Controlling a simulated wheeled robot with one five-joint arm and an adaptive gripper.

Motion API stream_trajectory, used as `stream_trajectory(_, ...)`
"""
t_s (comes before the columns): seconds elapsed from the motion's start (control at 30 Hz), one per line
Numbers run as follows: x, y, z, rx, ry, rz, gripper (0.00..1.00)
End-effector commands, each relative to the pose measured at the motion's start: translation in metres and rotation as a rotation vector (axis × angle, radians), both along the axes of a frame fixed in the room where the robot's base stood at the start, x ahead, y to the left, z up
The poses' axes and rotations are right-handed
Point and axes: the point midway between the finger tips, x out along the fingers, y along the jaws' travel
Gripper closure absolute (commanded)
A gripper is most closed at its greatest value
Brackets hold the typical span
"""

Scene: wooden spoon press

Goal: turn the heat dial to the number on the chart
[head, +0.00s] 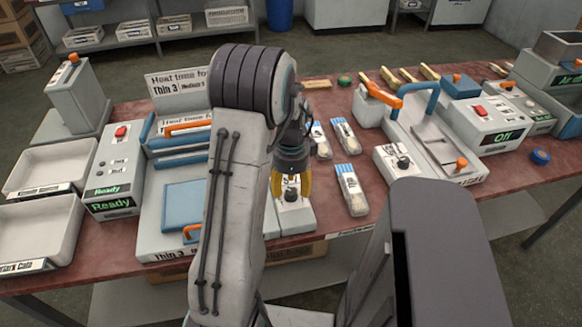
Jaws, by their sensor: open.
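My gripper (291,186) points down with its yellow fingers open. Between and just below them is a black dial on a small white box (294,217); I cannot tell whether the fingers touch the dial, and its pointer and numbers are not readable. The chart (172,86) stands at the back left, headed "Heat time for". A second white box (390,168) with a black dial (403,162) stands to the right, apart from my gripper.
A press with a blue plate (184,206) is left of my arm, beside a control box reading "Ready" (112,190). White trays (45,232) lie at far left. Packets (351,190) lie right of my gripper. Another press (432,140) and a box reading "Off" (498,125) stand at right.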

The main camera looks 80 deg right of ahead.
Motion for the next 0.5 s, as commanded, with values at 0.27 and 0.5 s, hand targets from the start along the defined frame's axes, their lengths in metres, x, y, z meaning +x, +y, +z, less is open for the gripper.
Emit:
stream_trajectory(0.27,0.0,-0.001,0.05,-0.005,0.0,0.0,0.45)
stream_trajectory(0.5,0.0,-0.001,0.081,-0.002,0.001,0.0,0.45)
